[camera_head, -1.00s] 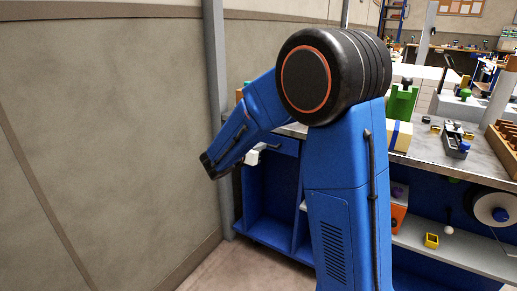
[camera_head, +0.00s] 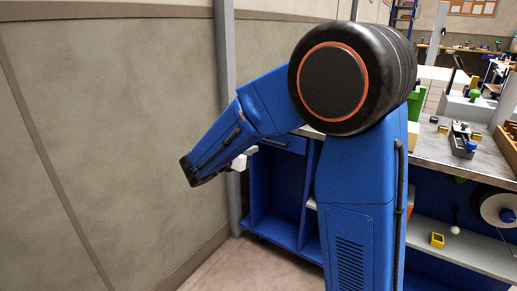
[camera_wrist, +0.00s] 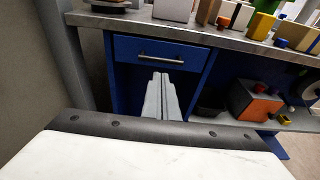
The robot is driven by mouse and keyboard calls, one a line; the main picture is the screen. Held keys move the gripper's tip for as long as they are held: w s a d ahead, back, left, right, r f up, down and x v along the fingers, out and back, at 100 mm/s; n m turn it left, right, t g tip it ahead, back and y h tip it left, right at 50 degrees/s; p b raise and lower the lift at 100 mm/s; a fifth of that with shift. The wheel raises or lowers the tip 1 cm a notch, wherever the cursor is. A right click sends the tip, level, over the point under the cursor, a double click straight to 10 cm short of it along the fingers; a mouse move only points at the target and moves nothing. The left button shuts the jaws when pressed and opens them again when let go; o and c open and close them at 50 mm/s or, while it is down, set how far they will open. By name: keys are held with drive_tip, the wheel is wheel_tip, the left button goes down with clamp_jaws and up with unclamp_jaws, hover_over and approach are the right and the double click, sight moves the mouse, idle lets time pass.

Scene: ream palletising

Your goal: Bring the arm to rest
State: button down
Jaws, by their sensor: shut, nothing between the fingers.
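My gripper (camera_wrist: 160,80) shows in the wrist view as two grey fingers side by side, shut with nothing between them. It points toward the blue workbench, in front of the open space below a drawer (camera_wrist: 160,53). In the head view my blue arm rises in front of the bench and bends down to the left at its large black joint.
The workbench's grey top (camera_head: 440,150) holds several small fixtures and blocks. A yellow box (camera_head: 437,240) and a white reel (camera_head: 497,208) are below it. A grey post (camera_head: 226,110) and a beige wall (camera_head: 120,130) stand at the left, with bare floor before the wall.

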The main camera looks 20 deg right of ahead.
drive_tip(key=s+d+f+m+g+y, duration=0.1)
drive_tip(key=s+d+m+g+y, duration=0.4)
drive_tip(key=s, duration=0.7)
drive_tip(key=s+d+f+m+g, duration=0.1)
drive_tip(key=s+d+m, duration=0.3)
drive_tip(key=s+m, duration=0.55)
drive_tip(key=s+a+f+m+t+y, duration=0.1)
drive_tip(key=s+a+m+y, duration=0.2)
drive_tip(key=s, duration=0.5)
drive_tip(key=s+a+f+m+y, duration=0.1)
drive_tip(key=s+a+m+y, duration=0.3)
drive_tip(key=s+m, duration=0.3)
drive_tip(key=shift+s+a+f+t+y, duration=0.3)
drive_tip(key=shift+s+t+y, duration=0.1)
drive_tip(key=shift+s, duration=0.85)
